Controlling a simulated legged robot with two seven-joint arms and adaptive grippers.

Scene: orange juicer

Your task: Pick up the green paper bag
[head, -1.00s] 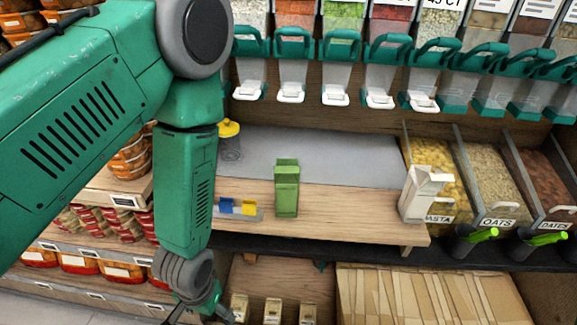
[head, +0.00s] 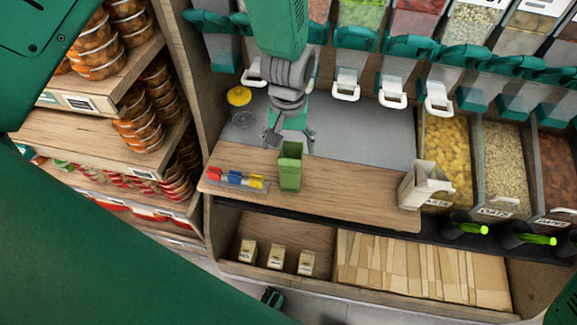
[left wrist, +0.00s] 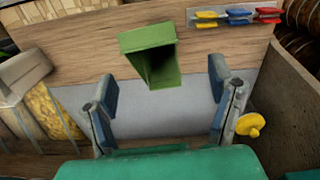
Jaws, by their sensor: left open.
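The green paper bag (head: 290,170) stands upright with its top open on the wooden counter (head: 345,184). In the left wrist view the bag (left wrist: 150,42) is ahead of the fingers, its dark opening toward the camera. My left gripper (head: 290,142) is just behind the bag in the head view, over the grey mat. Its two fingers are spread wide in the left wrist view (left wrist: 162,80), with nothing between them. The bag appears apart from both fingers. My right gripper is not clearly seen.
Colored clips (head: 238,179) lie left of the bag. A yellow-topped item (head: 239,96) stands at the mat's back left. Dispensers (head: 393,85) hang behind. The counter between the two bags is clear.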

